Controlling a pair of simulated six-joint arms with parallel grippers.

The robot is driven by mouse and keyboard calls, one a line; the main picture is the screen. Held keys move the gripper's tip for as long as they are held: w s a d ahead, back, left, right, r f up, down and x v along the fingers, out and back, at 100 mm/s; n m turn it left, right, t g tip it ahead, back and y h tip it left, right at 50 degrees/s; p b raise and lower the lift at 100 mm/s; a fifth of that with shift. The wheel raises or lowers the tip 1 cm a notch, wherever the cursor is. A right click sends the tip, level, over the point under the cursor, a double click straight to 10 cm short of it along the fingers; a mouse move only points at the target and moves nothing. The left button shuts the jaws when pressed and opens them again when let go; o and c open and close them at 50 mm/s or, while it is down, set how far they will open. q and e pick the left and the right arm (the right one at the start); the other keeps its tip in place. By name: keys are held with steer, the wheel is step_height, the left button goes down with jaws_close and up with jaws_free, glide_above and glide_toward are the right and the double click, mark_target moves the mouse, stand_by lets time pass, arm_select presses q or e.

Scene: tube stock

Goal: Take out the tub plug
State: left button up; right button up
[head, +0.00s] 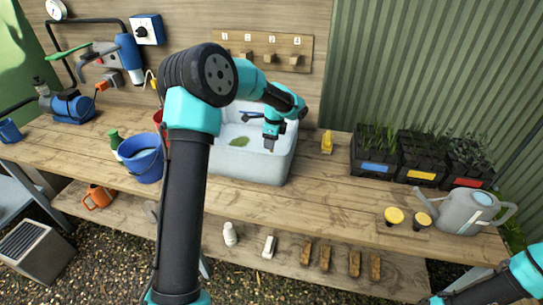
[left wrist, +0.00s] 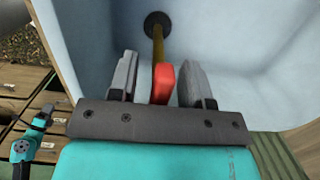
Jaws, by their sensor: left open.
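The pale tub (head: 247,163) stands on the bench, and its inside fills much of the left wrist view (left wrist: 235,45). In that view the tub plug shows as a dark round base (left wrist: 153,17) on the tub floor, a yellow-brown stem and a red top (left wrist: 163,84). My left gripper (head: 270,146) points down into the tub. Its open fingers (left wrist: 158,66) stand on either side of the red top, with gaps visible on both sides. In the head view the gripper hides the plug. My right gripper (head: 434,300) is partly cut off at the bottom right; its jaws are unclear.
A green leaf (head: 239,142) lies in the tub. A blue bucket (head: 143,164) stands left of it, a yellow object (head: 327,142) right of it. Seedling trays (head: 372,168) and a grey watering can (head: 466,211) stand further right. The bench front before the tub is mostly clear.

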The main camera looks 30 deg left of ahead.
stand_by(0.3)
arm_select(q)
jaws_close()
stand_by(0.3)
